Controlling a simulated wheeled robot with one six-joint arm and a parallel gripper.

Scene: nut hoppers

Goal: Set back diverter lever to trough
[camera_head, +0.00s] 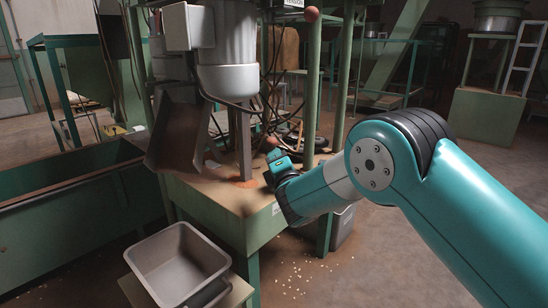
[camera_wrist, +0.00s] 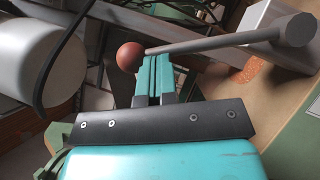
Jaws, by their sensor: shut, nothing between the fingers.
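A lever with a red-brown ball knob (camera_wrist: 130,56) and a grey rod (camera_wrist: 225,41) shows in the wrist view. The rod runs right from the knob to a thicker grey pivot end. My gripper (camera_wrist: 155,68) is shut and empty. Its fingertips are beside the knob and just below the rod; I cannot tell if they touch. In the head view my gripper (camera_head: 275,165) is above the right edge of the green stand, just below a small reddish knob (camera_head: 273,142). A long green trough (camera_head: 60,185) lies at the left. A grey metal chute (camera_head: 177,130) slopes toward it.
A grey bin (camera_head: 180,262) stands front left of the green stand (camera_head: 225,210). A grey metal hopper (camera_head: 228,60) and hanging cables are above the stand. Another red-brown ball (camera_head: 311,14) is higher up. Open floor lies at the right, with scattered nuts near the stand.

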